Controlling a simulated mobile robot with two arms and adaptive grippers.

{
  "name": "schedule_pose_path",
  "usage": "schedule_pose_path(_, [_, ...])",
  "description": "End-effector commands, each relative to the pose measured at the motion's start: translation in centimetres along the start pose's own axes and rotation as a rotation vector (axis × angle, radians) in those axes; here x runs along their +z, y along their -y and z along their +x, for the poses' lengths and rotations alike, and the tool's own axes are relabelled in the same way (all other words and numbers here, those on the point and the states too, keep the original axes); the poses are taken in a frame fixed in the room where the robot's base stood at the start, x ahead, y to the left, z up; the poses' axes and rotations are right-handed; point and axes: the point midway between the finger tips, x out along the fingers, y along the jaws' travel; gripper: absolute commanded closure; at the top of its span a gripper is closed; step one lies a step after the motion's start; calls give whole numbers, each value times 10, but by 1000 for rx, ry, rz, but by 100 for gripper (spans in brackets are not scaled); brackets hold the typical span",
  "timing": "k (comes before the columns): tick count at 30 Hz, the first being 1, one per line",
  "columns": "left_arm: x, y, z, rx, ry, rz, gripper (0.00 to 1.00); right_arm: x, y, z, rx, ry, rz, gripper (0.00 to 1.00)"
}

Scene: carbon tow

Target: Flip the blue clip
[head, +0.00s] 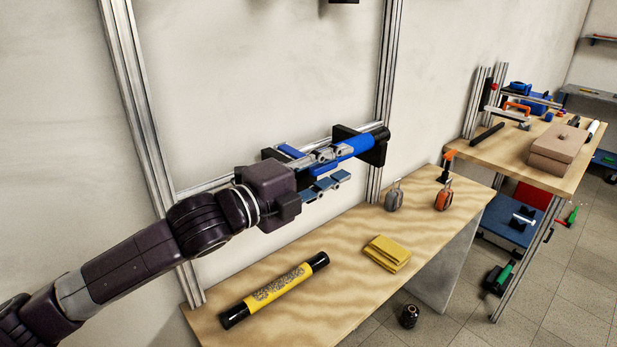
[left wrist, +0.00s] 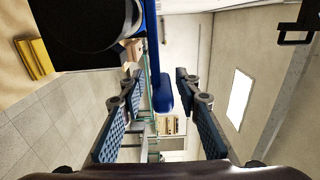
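A bright blue rounded part, apparently the blue clip, shows in the left wrist view (left wrist: 162,94) between the two fingers, with a visible gap on each side. In the head view, a bright blue piece (head: 354,146) sits at the black end block of the metal bar; I cannot tell whether it is all clip. My left gripper (head: 326,170) is in front of it at the bar. Its blue-grey padded fingers stand wide apart in the left wrist view (left wrist: 163,108), with nothing pinched. The gripper partly hides the bar. My right gripper is not in view.
The bar's black end block (head: 373,146) is by an upright metal post (head: 386,70). Below, a wooden table (head: 340,285) holds a yellow-black tube (head: 275,290), yellow cloth (head: 387,253), and two small bottles (head: 443,197). A second workbench (head: 500,150) stands at right.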

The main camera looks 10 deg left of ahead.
Motion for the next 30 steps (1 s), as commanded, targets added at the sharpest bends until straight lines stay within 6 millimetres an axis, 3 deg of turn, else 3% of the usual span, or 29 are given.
schedule_pose_path(6, [2,-2,-42,4,3,2,70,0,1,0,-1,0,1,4])
schedule_pose_path(15, [2,-2,-82,3,4,0,70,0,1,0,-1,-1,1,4])
schedule_pose_path(30, [0,-1,-92,1,0,0,70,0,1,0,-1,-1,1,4])
